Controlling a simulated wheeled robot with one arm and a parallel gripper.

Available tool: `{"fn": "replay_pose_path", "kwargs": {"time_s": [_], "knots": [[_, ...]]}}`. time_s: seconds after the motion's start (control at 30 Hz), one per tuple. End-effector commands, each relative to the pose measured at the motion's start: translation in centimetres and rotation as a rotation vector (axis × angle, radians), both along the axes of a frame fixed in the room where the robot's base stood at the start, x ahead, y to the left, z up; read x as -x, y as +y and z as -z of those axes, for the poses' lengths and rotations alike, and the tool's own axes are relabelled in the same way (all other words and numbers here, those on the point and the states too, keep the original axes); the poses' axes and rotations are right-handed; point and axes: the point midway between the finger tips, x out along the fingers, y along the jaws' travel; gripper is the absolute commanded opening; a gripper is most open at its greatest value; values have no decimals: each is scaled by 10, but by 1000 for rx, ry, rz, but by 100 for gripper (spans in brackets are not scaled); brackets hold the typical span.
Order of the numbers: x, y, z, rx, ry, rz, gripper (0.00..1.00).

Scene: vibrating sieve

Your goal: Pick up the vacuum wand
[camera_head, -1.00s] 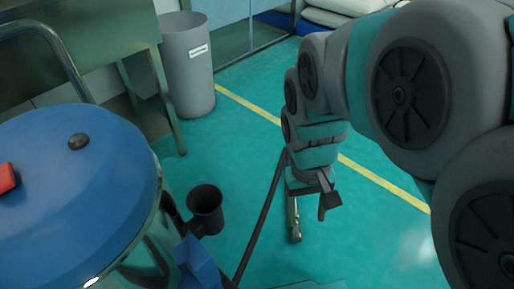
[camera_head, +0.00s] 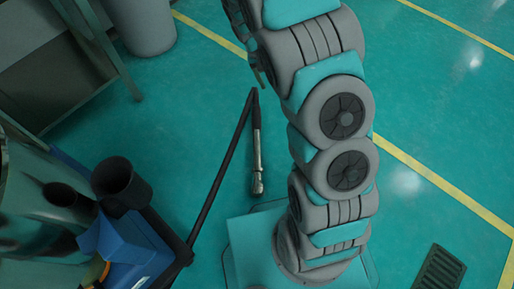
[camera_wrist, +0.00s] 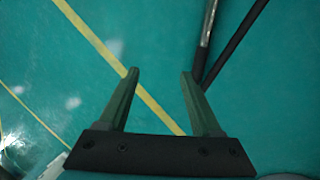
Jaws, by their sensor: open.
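The vacuum wand (camera_head: 257,150) is a thin tube, black toward the top and silvery at its lower end, with a black hose running down-left from its top. In the wrist view, the wand (camera_wrist: 207,30) appears at the upper right with the dark hose crossing beside it. My gripper (camera_wrist: 160,74) is open and empty, and the wand lies just outside its right finger. In the head view, my gripper (camera_head: 250,45) is at the top, near the wand's upper end and partly hidden by my arm.
A blue and black machine (camera_head: 130,255) with a black cup (camera_head: 121,186) stands at the lower left. A steel table (camera_head: 60,60) and a grey bin (camera_head: 143,22) are at the upper left. A floor grate (camera_head: 440,270) lies at the lower right. Green floor is open at right.

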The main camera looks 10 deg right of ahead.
Motion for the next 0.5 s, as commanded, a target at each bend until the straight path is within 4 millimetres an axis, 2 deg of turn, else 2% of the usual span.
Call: {"fn": "replay_pose_path", "kwargs": {"time_s": [0.03, 0.3, 0.4, 0.5], "knots": [[-11, 3, 26, 5, 1, -3, 66], [-56, 27, 136, 8, -21, -17, 66], [-66, 38, 171, 3, -30, -23, 66], [-71, 47, 198, -4, -33, -26, 66]]}}
